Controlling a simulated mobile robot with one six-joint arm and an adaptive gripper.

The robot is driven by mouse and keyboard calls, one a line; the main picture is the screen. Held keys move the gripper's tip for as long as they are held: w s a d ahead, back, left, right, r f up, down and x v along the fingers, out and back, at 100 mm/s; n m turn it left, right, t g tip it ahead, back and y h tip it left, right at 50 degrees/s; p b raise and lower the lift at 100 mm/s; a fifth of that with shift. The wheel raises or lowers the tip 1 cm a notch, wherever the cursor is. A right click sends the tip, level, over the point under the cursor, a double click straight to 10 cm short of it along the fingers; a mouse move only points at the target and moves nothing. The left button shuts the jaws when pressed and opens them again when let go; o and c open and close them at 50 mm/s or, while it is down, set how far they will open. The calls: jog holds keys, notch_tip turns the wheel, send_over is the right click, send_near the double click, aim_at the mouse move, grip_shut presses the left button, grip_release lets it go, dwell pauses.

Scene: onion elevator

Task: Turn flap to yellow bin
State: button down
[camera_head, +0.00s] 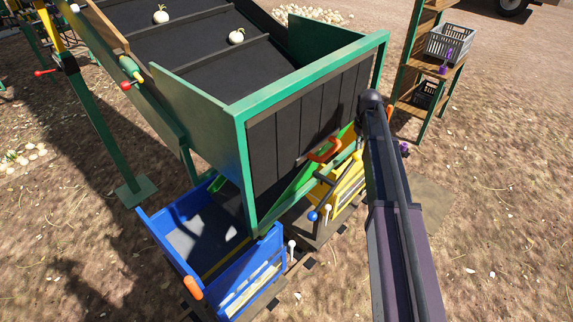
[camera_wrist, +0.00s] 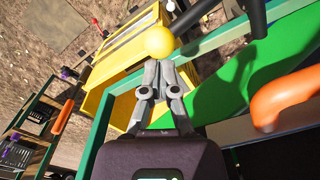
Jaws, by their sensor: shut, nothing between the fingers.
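The green flap (camera_head: 303,182) shows partly under the hood of the elevator; the hood hides the rest, and I cannot tell its full tilt. It fills much of the right of the wrist view (camera_wrist: 235,85), with an orange handle (camera_wrist: 288,98) beside it. My gripper (camera_wrist: 158,66) is shut and empty. Its tips are at a yellow ball knob (camera_wrist: 158,41); I cannot tell whether they touch. In the head view I cannot make out the gripper behind my arm. The yellow bin (camera_head: 347,186) stands below, right of the blue bin (camera_head: 247,277).
The green hood frame (camera_head: 310,75) with black rubber strips stands close to my arm. White onions (camera_head: 237,36) lie on the black belt above. Blue (camera_head: 313,216) and white (camera_head: 327,208) ball knobs stand near the yellow bin. A shelf with crates (camera_head: 452,42) stands at upper right. Ground at right is open.

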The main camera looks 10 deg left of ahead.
jog(key=shift+f, duration=0.15)
dwell(0.3)
notch_tip(320, 180, down, 12)
jog(key=b, duration=1.2)
dwell(1.3)
dwell(0.3)
jog(key=s+d+r+p, duration=0.3)
jog(key=d+r+p, duration=0.1)
jog(key=r, duration=0.1)
jog(key=shift+p, duration=0.4)
dwell(0.6)
jog(key=s+a+m, duration=0.1)
jog(key=s+m, duration=0.1)
jog(key=s, duration=1.1)
jog(key=s+a+m, duration=0.2)
jog(key=s, duration=1.1)
jog(key=shift+a+m, duration=0.3)
jog(key=shift+m, duration=0.1)
